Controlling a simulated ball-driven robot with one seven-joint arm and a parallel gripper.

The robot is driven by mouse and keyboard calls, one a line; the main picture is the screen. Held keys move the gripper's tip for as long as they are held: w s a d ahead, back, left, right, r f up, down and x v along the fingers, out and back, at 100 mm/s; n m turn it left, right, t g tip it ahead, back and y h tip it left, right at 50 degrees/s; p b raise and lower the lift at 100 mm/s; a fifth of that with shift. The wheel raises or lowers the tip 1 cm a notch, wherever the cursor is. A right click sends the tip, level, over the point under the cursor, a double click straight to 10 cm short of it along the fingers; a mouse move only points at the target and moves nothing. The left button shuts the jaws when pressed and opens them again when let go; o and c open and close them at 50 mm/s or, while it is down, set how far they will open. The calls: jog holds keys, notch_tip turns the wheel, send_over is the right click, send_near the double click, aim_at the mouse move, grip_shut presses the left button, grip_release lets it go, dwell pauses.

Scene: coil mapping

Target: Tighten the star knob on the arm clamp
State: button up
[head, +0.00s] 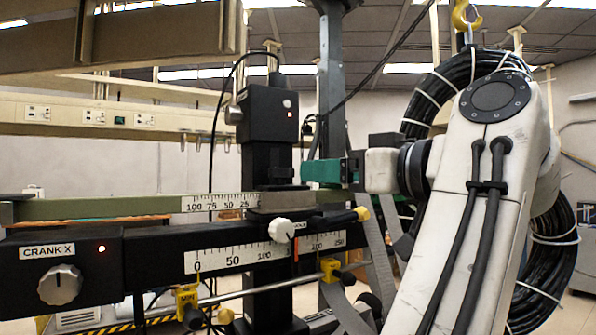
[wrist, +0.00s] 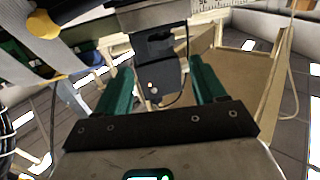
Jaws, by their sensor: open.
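The grey arm clamp (head: 282,198) sits where the green arm (head: 110,207) crosses the black column. A dark, ridged part (head: 275,174) stands on top of it, perhaps the star knob; its shape is too dark to be sure. In the wrist view, which looks upside down, the same dark part (wrist: 156,46) hangs below the grey clamp (wrist: 152,17). My gripper (head: 306,173) has green fingers pointing left, just right of the column at that part's height. In the wrist view my gripper (wrist: 157,85) is open and empty, its fingers apart on either side of the column's line.
A black head block (head: 268,115) with a small light tops the column. A white knob (head: 287,230) and a yellow-tipped handle (head: 362,213) sit lower on the scaled rail (head: 235,258). The CRANK X knob (head: 60,285) is at left. A black cable arcs behind the column.

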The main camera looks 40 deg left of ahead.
aim_at(290, 171)
jog(key=a+p, duration=0.1)
jog(key=a, duration=0.2)
jog(key=w+a+p, duration=0.1)
jog(key=a, duration=0.2)
jog(key=a+p, duration=0.1)
jog(key=a, duration=0.3)
jog(key=shift+w+p, duration=0.3)
jog(key=shift+w, duration=0.05)
jog(key=c, duration=1.1)
jog(key=shift+o, duration=0.2)
